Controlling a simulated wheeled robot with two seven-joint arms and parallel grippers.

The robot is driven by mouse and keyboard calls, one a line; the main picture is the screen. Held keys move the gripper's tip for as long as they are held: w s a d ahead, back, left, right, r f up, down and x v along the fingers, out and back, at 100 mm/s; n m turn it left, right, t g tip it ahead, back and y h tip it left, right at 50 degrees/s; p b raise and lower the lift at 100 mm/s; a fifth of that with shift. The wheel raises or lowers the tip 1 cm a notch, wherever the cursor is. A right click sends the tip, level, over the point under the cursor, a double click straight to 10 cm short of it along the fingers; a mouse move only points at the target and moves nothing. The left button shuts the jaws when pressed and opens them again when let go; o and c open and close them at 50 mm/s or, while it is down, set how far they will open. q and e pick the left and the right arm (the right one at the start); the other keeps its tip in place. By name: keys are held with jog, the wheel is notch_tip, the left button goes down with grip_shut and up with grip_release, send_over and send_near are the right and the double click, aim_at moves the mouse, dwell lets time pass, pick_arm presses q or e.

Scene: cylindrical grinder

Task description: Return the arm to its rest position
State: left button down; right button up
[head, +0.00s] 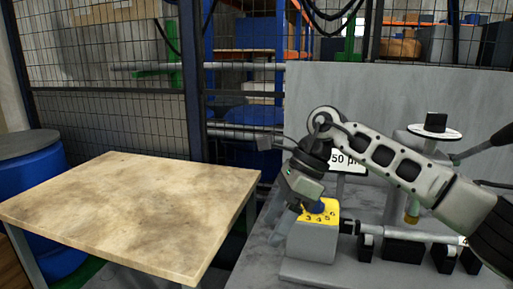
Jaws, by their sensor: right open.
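My right arm (400,160) comes in from the right and reaches across the grinder. Its gripper (284,218) points down, beside the left edge of a grey block with a yellow dial face (325,217) marked with numbers and a blue knob (316,207). The gripper is open and I see nothing held in it. It overlaps the dial block's left edge in the picture, and I cannot tell whether they touch. My left gripper is not in view.
The grey grinder (345,270) carries a shaft (415,236), dark supports and a partly hidden "50 µ" sign (346,161). A wooden table (130,205) with a bare top stands left. A blue drum (32,180) and mesh fence (110,120) stand beyond.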

jog(key=s+a+f+m+g+y, duration=0.25)
jog(key=s+a+m+y, duration=0.45)
jog(key=a+y, duration=0.5)
jog(key=d+f+m+t+h, duration=0.5)
jog(key=m+t, duration=0.6)
jog(key=m, duration=0.6)
jog(key=d+f+m+t+h, duration=0.2)
jog(key=d+f+m+t, duration=0.5)
jog(key=m+t, duration=0.7)
jog(key=s+d+f+m+g+h, duration=0.7)
jog(key=s+d+f+m+g, duration=0.3)
jog(key=s+f+m, duration=0.3)
notch_tip(320, 180, down, 3)
jog(key=shift+s+d+r+m, duration=0.15)
jog(key=shift+s+d+m, duration=0.2)
jog(key=shift+s, duration=0.3)
